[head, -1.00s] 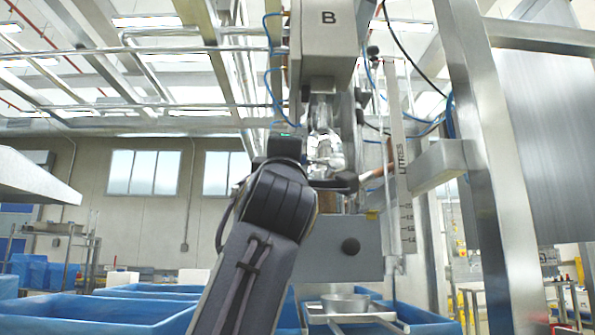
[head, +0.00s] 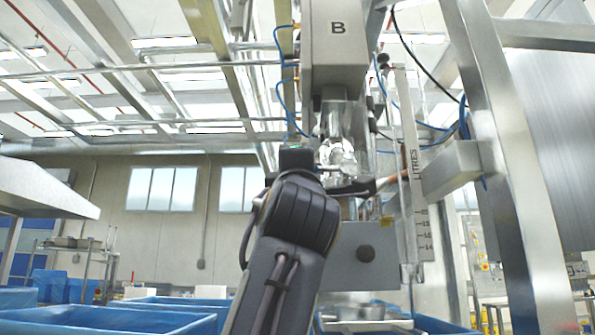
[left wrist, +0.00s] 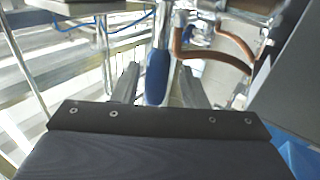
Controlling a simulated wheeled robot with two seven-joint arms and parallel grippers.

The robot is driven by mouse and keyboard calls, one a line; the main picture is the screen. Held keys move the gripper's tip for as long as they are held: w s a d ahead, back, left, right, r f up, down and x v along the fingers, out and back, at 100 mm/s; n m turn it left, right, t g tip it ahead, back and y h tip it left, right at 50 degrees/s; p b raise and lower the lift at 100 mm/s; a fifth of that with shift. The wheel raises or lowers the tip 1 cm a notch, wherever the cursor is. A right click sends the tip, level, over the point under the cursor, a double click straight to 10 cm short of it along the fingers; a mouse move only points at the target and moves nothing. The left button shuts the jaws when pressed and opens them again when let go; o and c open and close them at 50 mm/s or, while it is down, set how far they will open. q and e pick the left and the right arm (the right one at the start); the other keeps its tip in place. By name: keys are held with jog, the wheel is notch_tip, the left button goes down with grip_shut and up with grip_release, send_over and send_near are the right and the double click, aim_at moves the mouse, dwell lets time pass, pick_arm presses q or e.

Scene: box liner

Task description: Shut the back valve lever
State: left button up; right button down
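A lever with a blue grip (left wrist: 157,76) hangs roughly upright in the left wrist view, below the metal pipework. My left gripper (left wrist: 158,70) is open, with one finger on each side of the blue grip. Gaps show between the fingers and the grip, so it is not clamped. In the head view my left arm rises in front of the machine marked B (head: 345,55), its wrist beside the shiny metal valve body (head: 338,150). My arm hides the blue lever and most of the left gripper there. My right gripper is in neither view.
A curved copper-brown pipe (left wrist: 218,52) is close to the right of the lever. A litre scale (head: 415,170) and a steel post (head: 505,170) stand right of the valve. Blue tubs (head: 100,318) stand low in front.

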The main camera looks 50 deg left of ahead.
pick_arm(q)
jog(key=shift+s+d+f+b, duration=0.2)
jog(key=shift+d+f+b, duration=0.05)
jog(key=shift+f+b, duration=0.05)
jog(key=b+v, duration=0.3)
jog(key=v, duration=0.4)
dwell(0.5)
